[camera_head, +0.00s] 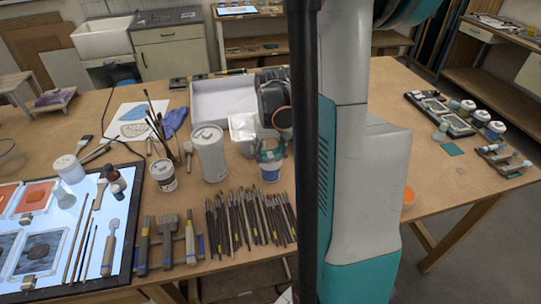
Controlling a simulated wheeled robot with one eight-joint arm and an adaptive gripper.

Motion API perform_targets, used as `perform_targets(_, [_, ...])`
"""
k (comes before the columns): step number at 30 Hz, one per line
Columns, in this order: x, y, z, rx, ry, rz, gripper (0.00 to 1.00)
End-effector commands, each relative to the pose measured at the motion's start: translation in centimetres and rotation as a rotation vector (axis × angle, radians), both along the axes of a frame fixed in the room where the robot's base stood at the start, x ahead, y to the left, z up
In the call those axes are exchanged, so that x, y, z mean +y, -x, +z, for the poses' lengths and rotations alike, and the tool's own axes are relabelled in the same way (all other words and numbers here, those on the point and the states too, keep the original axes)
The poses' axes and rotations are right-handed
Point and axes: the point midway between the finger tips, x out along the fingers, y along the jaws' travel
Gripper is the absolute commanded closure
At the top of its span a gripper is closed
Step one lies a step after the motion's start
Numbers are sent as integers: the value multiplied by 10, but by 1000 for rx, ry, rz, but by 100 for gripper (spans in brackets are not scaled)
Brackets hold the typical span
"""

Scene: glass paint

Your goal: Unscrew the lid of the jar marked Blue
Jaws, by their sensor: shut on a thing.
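A small white jar with a blue label (270,174) stands upright on the wooden table, right of the tall white container. Its lettering is too small to read. My gripper (270,154) comes down from above with its teal fingers at the top of this jar. It is shut on the jar's lid, which the fingers mostly hide. I cannot tell whether the lid has turned or lifted.
A tall white container (208,156) and a white tub (163,176) stand left of the jar. Several brushes (248,217) lie in front. A white tray (222,98) lies behind.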

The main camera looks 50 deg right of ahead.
Motion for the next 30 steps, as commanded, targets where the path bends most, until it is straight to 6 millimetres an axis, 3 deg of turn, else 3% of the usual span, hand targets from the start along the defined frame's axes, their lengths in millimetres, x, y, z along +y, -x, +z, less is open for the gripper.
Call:
perform_targets(8, [0,-1,-2,-2,1,6,94])
perform_targets(21, [-1,-1,-2,-2,1,430,94])
perform_targets(30, [-1,-1,-1,-2,1,453,94])
